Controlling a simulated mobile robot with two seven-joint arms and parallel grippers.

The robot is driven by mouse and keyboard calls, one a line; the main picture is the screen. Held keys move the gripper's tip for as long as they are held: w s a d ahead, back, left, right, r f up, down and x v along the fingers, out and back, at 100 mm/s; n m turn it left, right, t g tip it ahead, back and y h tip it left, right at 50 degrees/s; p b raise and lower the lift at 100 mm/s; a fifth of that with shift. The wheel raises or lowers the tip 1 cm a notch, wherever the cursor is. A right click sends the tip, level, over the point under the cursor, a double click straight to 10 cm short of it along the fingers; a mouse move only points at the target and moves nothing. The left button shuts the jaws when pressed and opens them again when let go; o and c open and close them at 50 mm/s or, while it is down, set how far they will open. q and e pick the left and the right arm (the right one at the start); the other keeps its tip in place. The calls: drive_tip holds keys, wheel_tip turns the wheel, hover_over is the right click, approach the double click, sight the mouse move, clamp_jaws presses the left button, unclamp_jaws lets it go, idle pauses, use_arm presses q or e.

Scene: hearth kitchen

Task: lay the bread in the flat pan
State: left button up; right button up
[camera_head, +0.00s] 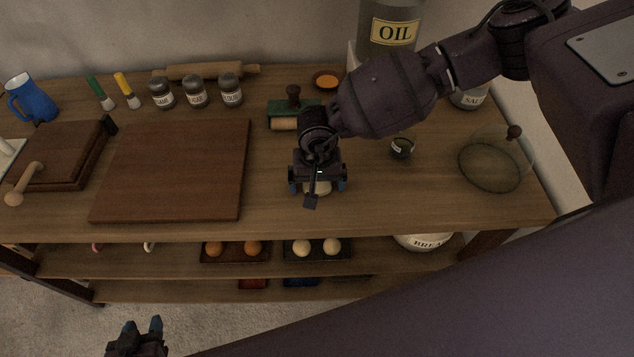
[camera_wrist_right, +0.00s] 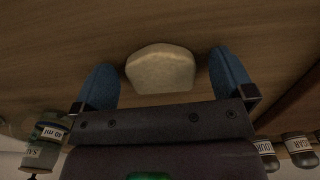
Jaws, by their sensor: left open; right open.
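The bread (camera_wrist_right: 160,68), a pale slice-shaped piece, lies on the wooden counter between my right gripper's blue fingers in the right wrist view. In the head view only a pale edge of the bread (camera_head: 317,188) shows under the gripper. My right gripper (camera_head: 318,184) is open and points down over it, a finger on each side with gaps. My left gripper (camera_head: 140,326) is open and empty, low at the bottom left in front of the shelves. A square brown flat piece with a pale wooden handle (camera_head: 58,157) lies at the left; I cannot tell if it is the flat pan.
A large brown board (camera_head: 175,170) lies left of the bread. Behind stand several jars (camera_head: 195,92), a rolling pin (camera_head: 210,70) and a green block (camera_head: 290,108). A small dark jar (camera_head: 402,147) and a glass dome (camera_head: 492,160) are right. Shelves below hold eggs (camera_head: 302,248).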

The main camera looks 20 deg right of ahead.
drive_tip(key=c, duration=1.1)
